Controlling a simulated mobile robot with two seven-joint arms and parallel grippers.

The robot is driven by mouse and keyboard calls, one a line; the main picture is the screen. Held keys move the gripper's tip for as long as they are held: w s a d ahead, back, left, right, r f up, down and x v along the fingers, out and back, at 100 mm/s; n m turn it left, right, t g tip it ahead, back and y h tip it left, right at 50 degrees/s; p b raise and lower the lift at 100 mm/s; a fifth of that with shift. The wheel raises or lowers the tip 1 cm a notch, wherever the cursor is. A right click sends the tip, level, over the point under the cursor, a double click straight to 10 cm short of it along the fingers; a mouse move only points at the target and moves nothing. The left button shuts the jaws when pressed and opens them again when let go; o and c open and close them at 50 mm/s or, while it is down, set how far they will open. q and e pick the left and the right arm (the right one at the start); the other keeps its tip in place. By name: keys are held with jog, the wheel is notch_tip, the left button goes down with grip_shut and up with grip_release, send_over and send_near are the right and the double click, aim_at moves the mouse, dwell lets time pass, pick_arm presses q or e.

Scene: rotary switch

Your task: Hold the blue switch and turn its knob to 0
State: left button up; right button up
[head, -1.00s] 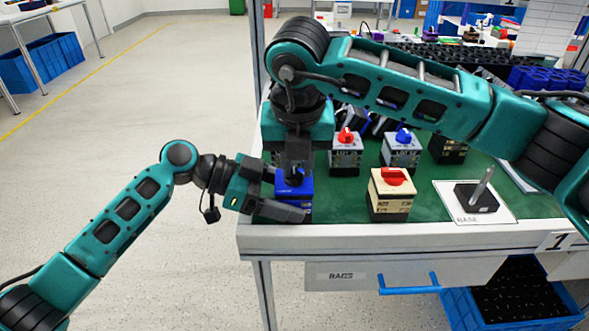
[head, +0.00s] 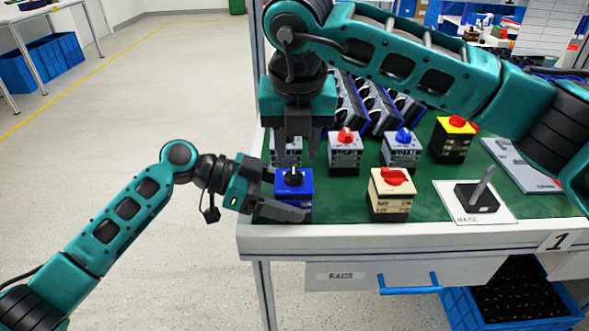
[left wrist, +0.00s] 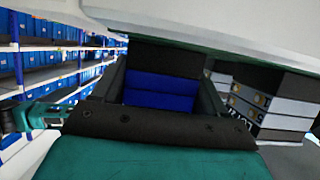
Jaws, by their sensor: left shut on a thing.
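The blue switch (head: 294,185) stands at the front left corner of the green-topped table, with a black knob (head: 293,175) on top. The knob's marks are too small to read. My left gripper (head: 286,197) is shut on the blue switch, one finger on its near side. In the left wrist view the blue body (left wrist: 160,91) sits between the fingers. My right gripper (head: 297,145) points down, above and behind the blue switch. Its fingers are apart and empty, clear of the knob.
A cream switch with a red knob (head: 391,192) stands to the right. Behind are grey switches with red (head: 345,150) and blue (head: 402,148) knobs, and one with a yellow top (head: 455,138). A base with a metal rod (head: 477,195) stands at the right.

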pick_arm(q)
jog(key=o, duration=1.1)
jog(key=shift+a, duration=0.1)
jog(key=v, duration=1.2)
